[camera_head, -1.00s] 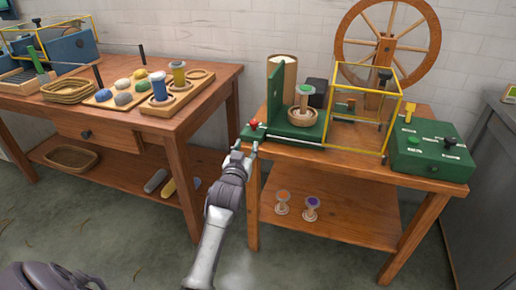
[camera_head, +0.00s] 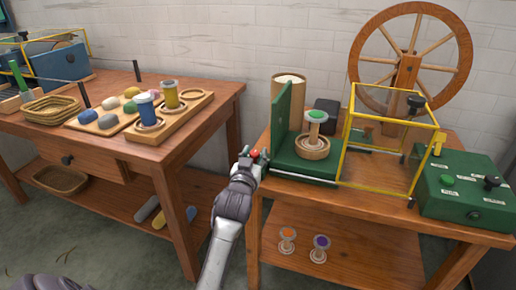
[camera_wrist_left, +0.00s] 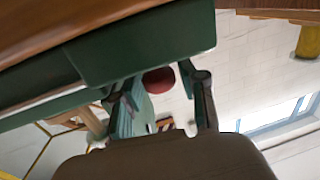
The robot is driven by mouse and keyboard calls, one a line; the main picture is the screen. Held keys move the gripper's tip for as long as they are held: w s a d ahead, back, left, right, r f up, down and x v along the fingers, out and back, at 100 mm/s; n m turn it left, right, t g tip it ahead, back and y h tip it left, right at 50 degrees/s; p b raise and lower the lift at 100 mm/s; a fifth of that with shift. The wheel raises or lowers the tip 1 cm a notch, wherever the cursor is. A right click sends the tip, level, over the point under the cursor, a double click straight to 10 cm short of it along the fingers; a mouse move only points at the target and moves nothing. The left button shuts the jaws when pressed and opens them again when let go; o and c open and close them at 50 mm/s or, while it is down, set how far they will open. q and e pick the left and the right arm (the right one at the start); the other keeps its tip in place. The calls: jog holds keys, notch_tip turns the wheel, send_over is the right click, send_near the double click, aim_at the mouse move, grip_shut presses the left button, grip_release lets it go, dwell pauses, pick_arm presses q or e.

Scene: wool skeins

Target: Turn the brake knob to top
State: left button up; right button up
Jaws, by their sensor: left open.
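A small red knob (camera_head: 255,154) sits at the left front end of the green machine base (camera_head: 300,167). My left gripper (camera_head: 251,159) is open at this knob in the head view. In the left wrist view the red knob (camera_wrist_left: 159,80) shows between the two spread fingers, below the green base (camera_wrist_left: 140,45); I cannot tell whether a finger touches it. A green box (camera_head: 462,187) with a black knob (camera_head: 491,182), a green button and small labels stands on the right. The labels are too small to read. My right gripper is not in view.
The left table (camera_head: 110,155) holds skeins and baskets.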

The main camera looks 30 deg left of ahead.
pick_arm(q)
jog(key=shift+w, duration=0.25)
jog(key=shift+r, duration=0.1)
jog(key=shift+s, duration=0.1)
jog(key=shift+c, duration=0.4)
grip_shut()
